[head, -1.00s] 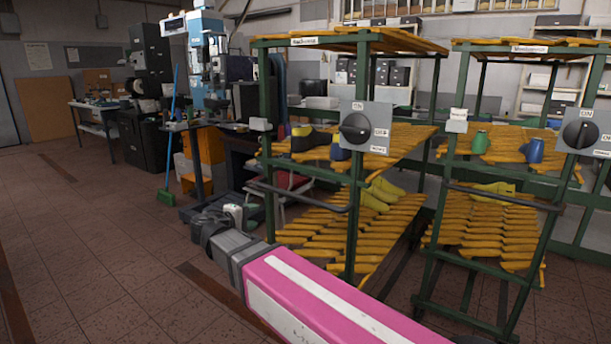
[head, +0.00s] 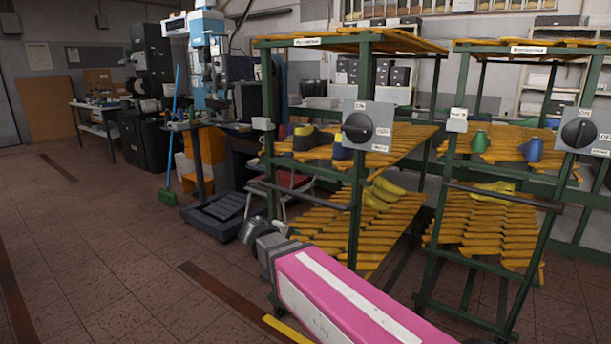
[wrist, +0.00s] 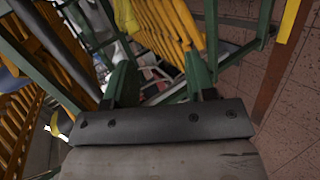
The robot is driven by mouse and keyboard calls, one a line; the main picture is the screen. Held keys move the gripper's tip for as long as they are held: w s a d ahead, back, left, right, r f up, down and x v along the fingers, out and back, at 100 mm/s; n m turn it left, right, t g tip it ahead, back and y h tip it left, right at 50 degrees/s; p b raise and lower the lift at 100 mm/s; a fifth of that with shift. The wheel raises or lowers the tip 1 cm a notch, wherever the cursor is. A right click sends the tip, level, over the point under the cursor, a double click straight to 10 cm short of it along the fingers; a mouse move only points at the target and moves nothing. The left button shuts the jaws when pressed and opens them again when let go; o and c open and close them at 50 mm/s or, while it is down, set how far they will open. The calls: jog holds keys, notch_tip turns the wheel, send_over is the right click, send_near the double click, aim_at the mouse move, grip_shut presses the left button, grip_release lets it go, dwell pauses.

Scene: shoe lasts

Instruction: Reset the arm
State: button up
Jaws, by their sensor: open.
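My pink arm reaches in from the bottom right of the head view. My gripper end (head: 256,232) shows there as a dark grey part in front of the left rack's lower left side; its fingers are hard to make out. In the wrist view my gripper (wrist: 160,66) has two dark green fingers standing apart, with nothing between them. Beyond them are rack bars and yellow-orange slats.
The left green rack (head: 357,220) stands close to my arm, with a grey switch box (head: 368,127) on its post. A second rack (head: 460,215) stands to the right. Shoe lasts (head: 380,193) sit on the shelves. The floor (head: 110,240) at left is clear.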

jog(key=s+d+f+m+g+y, duration=0.4)
jog(key=d+f, duration=0.5)
jog(key=d, duration=0.3)
jog(key=s+d+f+m+g+y, duration=0.4)
jog(key=d+f, duration=0.5)
jog(key=d, duration=0.2)
jog(key=shift+s+d+f+m, duration=0.3)
jog(key=shift+s+d, duration=0.05)
jog(key=shift+c, duration=0.5)
